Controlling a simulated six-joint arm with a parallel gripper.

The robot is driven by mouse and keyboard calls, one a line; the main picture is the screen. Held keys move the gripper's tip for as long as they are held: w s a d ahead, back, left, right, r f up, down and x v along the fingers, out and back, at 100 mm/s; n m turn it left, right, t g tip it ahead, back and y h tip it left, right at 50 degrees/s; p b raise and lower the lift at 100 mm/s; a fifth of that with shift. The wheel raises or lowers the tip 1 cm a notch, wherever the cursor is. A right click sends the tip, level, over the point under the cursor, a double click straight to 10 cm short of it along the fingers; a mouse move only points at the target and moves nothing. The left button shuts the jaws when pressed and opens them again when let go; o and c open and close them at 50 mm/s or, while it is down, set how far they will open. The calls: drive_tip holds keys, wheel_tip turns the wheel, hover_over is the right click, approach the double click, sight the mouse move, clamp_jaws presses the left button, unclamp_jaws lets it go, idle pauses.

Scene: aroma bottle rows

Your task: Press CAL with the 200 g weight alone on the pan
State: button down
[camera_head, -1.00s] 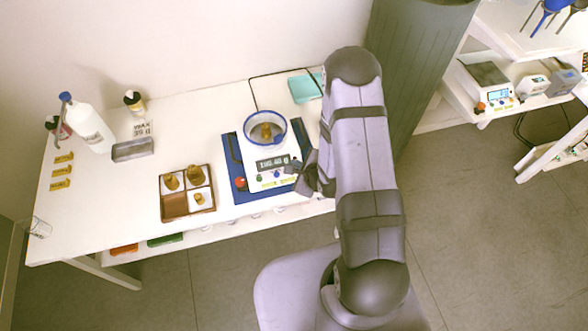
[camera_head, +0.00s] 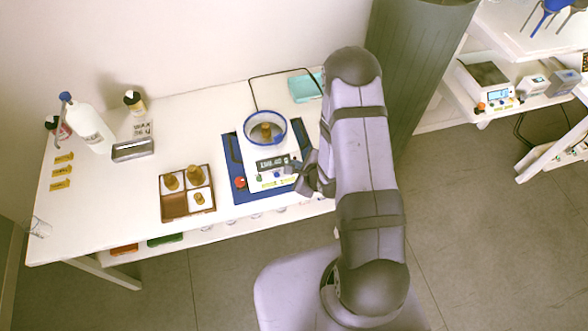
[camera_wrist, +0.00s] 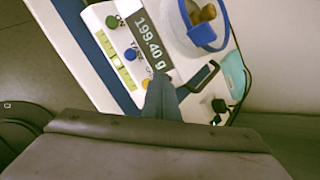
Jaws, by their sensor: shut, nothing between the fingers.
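The balance (camera_head: 262,182) stands on a blue mat (camera_head: 240,187). One brass weight (camera_head: 266,131) stands upright inside the blue-rimmed ring on its pan; it also shows in the wrist view (camera_wrist: 207,13). The display (camera_wrist: 148,40) reads 199.40 g in the wrist view. Below it are a green button (camera_wrist: 112,21), a blue button (camera_wrist: 130,54) and a yellow-orange button (camera_wrist: 146,83). My gripper (camera_wrist: 161,84) is shut and empty, its tips beside the yellow-orange button and partly covering it. I cannot tell whether they touch it. The button's label is hidden.
A wooden box (camera_head: 175,206) left of the balance holds three brass weights, with its front-left compartment empty. A red knob (camera_head: 240,182) is at the balance's front left. A grey tray (camera_head: 133,150), white bottle (camera_head: 90,125) and teal tray (camera_head: 304,87) stand farther off.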

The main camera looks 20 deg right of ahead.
drive_tip(key=shift+f, duration=0.1)
drive_tip(key=shift+f+b, duration=0.3)
drive_tip(key=shift+f+b, duration=0.3)
drive_tip(key=shift+f, duration=0.1)
idle(1.0)
drive_tip(key=shift+r, duration=0.15)
drive_tip(key=shift+r+p, duration=0.7)
drive_tip(key=shift+p, duration=0.05)
wheel_tip(320, 180, up, 5)
drive_tip(key=p, duration=0.4)
idle(0.4)
idle(0.8)
